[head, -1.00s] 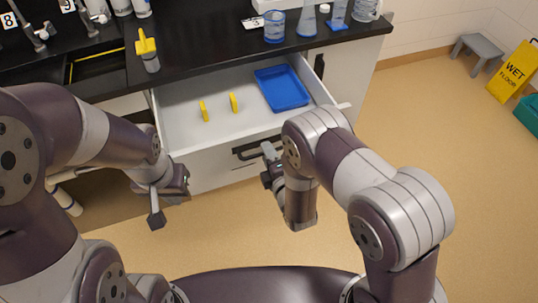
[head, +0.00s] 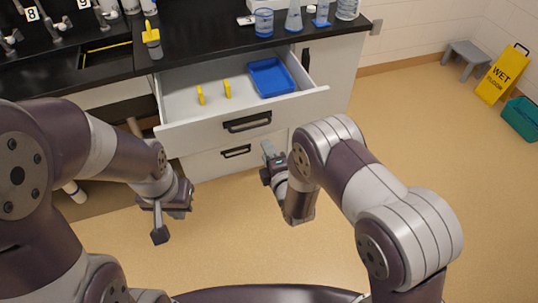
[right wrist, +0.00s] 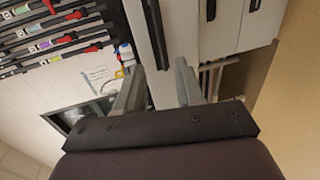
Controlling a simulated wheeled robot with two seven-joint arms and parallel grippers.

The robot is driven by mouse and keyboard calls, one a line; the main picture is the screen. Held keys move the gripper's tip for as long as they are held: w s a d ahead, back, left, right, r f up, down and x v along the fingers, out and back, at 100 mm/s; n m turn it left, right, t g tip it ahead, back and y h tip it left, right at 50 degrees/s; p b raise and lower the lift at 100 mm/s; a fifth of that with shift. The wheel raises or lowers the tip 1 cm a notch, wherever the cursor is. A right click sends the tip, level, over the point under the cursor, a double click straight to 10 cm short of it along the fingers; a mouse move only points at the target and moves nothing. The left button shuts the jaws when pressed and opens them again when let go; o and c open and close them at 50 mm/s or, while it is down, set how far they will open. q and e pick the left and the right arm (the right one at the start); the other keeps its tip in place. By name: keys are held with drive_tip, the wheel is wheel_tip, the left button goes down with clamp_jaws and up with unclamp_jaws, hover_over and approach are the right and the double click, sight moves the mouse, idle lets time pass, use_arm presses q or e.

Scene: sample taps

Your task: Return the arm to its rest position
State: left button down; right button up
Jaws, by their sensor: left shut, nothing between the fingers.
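My left gripper (head: 159,230) hangs at the left of the head view over the floor, in front of the cabinet. It is shut and empty. My right gripper (head: 268,158) is in front of the cabinet, clear of the open drawer (head: 178,130) in the picture. In the right wrist view its two fingers (right wrist: 160,82) stand apart with nothing between them. My right arm is bent, its elbow at the right of the head view.
The drawer holds a blue tray (head: 271,78) and two yellow pieces (head: 227,89). Glassware, including a blue beaker (head: 264,22), stands on the black counter (head: 205,40). A wet floor sign (head: 502,75), a grey stool (head: 470,55) and a teal bin (head: 522,118) are far right.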

drive_tip(key=s+d+f+m+g+h+p, duration=0.1)
drive_tip(key=s+d+f+m+g+h, duration=0.15)
drive_tip(key=s+m+g, duration=0.25)
drive_tip(key=s+d+f+m+g+h, duration=0.1)
drive_tip(key=s+d+f+m+g, duration=0.1)
drive_tip(key=s+f+m+g, duration=0.25)
drive_tip(key=s+d+r+m+g+p, duration=0.1)
drive_tip(key=s+d+r+m, duration=0.3)
drive_tip(key=r, duration=0.3)
drive_tip(key=s+d+r+m+g+h+p, duration=0.1)
drive_tip(key=s+d+r+m, duration=0.3)
drive_tip(key=r, duration=0.3)
drive_tip(key=s+d+r+m+g+p, duration=0.1)
drive_tip(key=s+d+r+m+g, duration=0.1)
drive_tip(key=s+d+r+m, duration=0.2)
wheel_tip(320, 180, up, 3)
drive_tip(key=shift+d+r, duration=0.1)
drive_tip(key=shift+d, duration=0.3)
